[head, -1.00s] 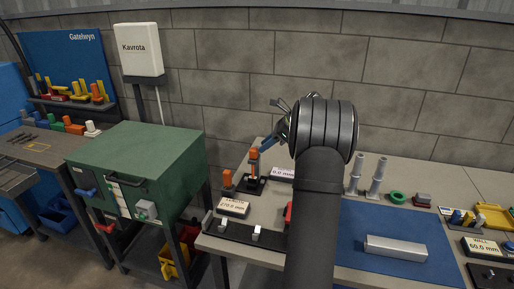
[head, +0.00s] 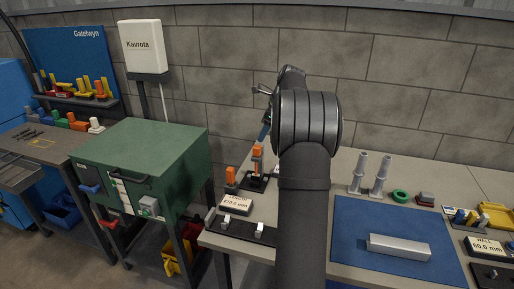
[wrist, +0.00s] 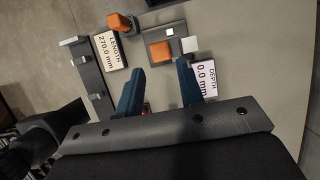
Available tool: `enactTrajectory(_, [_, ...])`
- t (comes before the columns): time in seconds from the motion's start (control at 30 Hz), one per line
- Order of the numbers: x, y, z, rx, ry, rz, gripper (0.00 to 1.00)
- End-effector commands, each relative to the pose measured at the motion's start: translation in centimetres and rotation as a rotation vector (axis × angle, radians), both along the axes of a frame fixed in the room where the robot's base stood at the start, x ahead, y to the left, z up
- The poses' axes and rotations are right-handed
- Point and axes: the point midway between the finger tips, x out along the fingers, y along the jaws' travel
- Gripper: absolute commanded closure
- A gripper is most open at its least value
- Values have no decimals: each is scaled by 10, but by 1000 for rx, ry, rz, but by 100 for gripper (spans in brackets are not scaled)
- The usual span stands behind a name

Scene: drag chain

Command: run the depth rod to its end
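The depth gauge is a dark base (head: 248,183) with an upright orange-topped post (head: 257,151); I take this for the depth rod. In the wrist view its orange top (wrist: 160,52) lies just beyond and between my fingertips, above a grey plate with a white square. The depth display (wrist: 205,80) beside it reads 0.0 mm; in the head view my arm mostly hides it. My gripper (wrist: 158,68) is open, its two blue fingers well apart and nothing held between them. In the head view a blue finger (head: 264,132) shows close above the orange top; contact cannot be told.
The length gauge, with its own orange top (head: 230,174) and a display (head: 235,200) reading 270.0 mm, stands close left. A dark rail (head: 247,230) lies at the bench's front left. A blue mat (head: 350,225) with a metal bar (head: 398,247) lies right.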

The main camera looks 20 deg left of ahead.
Motion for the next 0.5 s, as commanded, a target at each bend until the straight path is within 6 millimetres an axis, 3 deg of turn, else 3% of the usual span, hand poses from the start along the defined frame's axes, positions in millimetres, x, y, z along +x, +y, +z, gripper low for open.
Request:
enactTrajectory(0.2, [-1, 17, -41, 0, 2, 2, 65])
enactTrajectory(0.5, [0, 28, -66, 1, 1, 1, 65])
